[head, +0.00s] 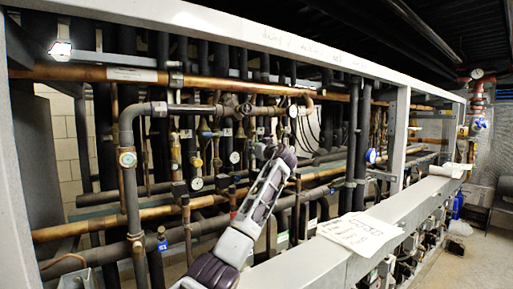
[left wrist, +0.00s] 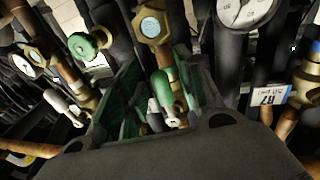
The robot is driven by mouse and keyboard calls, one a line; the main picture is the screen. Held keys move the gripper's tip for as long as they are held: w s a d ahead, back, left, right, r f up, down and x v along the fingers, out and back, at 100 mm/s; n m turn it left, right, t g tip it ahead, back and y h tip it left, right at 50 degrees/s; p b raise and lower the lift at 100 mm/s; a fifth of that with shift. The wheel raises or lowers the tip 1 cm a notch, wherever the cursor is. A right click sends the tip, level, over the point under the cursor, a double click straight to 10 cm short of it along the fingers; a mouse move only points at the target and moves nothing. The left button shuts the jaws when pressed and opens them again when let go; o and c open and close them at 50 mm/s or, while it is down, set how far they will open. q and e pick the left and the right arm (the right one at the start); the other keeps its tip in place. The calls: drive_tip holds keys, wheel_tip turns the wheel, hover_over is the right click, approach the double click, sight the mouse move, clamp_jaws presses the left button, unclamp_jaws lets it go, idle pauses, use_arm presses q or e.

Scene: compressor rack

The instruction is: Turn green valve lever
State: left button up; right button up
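A green valve lever (left wrist: 163,88) hangs below a brass fitting with a pale blue hexagonal face (left wrist: 151,27) in the left wrist view. My left gripper (left wrist: 160,72) is open, with one finger on each side of the lever. I cannot tell whether either finger touches it. A round green knob (left wrist: 88,44) is on a valve to the left, outside the fingers. In the head view my left gripper (head: 278,155) reaches in among the pipes, and the green lever cannot be made out there. My right gripper is not in view.
A white-faced gauge (left wrist: 243,10) and a blue-and-white tag (left wrist: 270,96) are close on the right. A pale lever (left wrist: 62,104) is close on the left. A grey rack beam (head: 320,258) with papers (head: 358,234) runs in front. Copper pipes (head: 130,75) crowd the rack.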

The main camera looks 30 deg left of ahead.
use_arm(q)
drive_tip(key=v, duration=0.7)
drive_tip(key=shift+d, duration=0.25)
idle(0.4)
drive_tip(key=shift+s+f, duration=0.1)
drive_tip(key=shift+s, duration=0.05)
idle(0.5)
